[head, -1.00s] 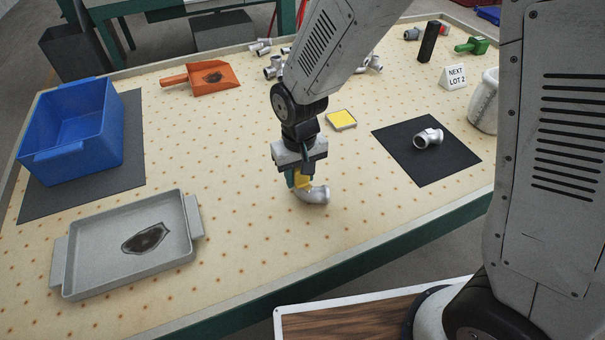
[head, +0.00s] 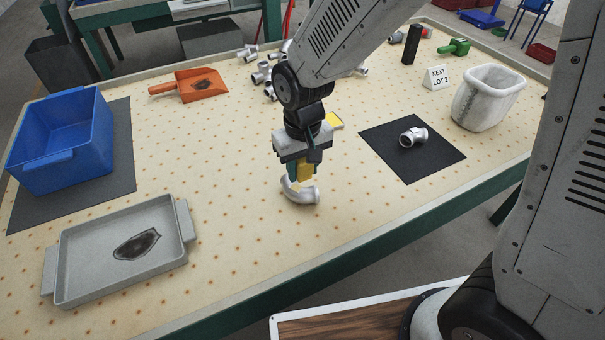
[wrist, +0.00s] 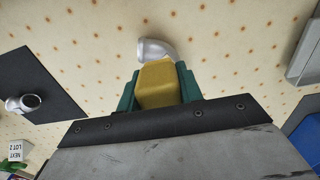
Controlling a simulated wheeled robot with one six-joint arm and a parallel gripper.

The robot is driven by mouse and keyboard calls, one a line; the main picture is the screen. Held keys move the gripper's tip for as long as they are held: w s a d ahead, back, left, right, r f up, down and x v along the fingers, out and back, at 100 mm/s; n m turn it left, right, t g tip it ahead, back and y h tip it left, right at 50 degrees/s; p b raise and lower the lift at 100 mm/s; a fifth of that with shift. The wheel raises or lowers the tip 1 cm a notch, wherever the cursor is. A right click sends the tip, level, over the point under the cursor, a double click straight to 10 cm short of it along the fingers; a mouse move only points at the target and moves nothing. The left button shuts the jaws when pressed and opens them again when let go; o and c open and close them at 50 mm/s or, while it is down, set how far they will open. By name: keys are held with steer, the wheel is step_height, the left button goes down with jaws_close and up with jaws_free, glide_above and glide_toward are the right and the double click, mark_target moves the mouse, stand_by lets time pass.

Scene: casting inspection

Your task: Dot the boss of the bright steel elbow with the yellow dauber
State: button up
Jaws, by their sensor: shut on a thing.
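A bright steel elbow (head: 303,194) lies on the dotted bench top, right below my gripper (head: 303,172). My gripper is shut on the yellow dauber (head: 306,171), which points down at the elbow. In the wrist view the dauber (wrist: 158,84) sits between the green fingers, and the elbow (wrist: 153,48) shows just beyond its end. The dauber's tip and the elbow's boss are hidden, so I cannot tell whether they touch. A yellow pad (head: 334,121) lies behind my gripper, partly covered by it.
A steel fitting (head: 414,137) lies on a black mat (head: 388,150) at right. A grey tray (head: 75,290), blue bin (head: 40,172) and orange scoop (head: 213,92) stand left. More fittings (head: 262,75) lie behind my arm. A white tub (head: 490,100) stands at far right. Bench around the elbow is clear.

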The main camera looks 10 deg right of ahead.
steer(key=shift+r, duration=1.35)
